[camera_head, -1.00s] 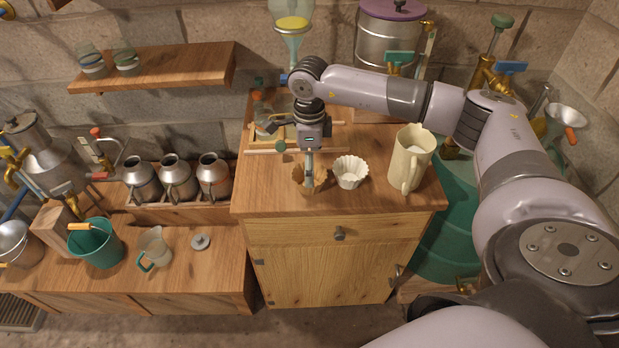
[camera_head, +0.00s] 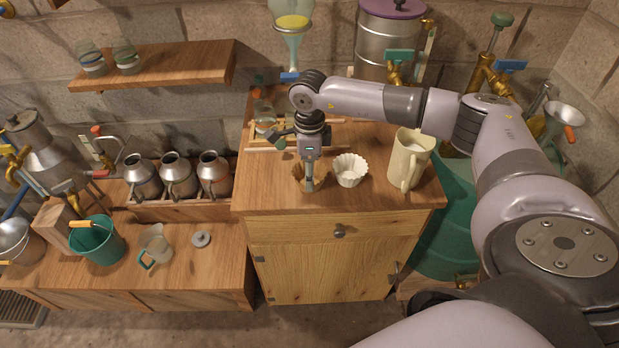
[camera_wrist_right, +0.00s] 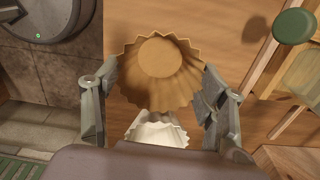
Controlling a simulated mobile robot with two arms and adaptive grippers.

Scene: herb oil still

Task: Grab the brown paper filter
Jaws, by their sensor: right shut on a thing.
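The brown paper filter (camera_head: 298,175) is a fluted cup on the wooden cabinet top, partly hidden by my right gripper in the head view. My right gripper (camera_head: 309,186) comes down on it from above. In the right wrist view my right gripper (camera_wrist_right: 160,92) has a finger on each side of the brown paper filter (camera_wrist_right: 160,58) and is shut on it. The filter's round base and pleated wall show there. My left gripper is not in view.
A white fluted filter (camera_head: 350,170) stands just right of the brown one. A cream pitcher (camera_head: 409,160) stands farther right. A wooden rack (camera_head: 270,143) with glassware is behind. The front strip of the cabinet top (camera_head: 270,203) is clear.

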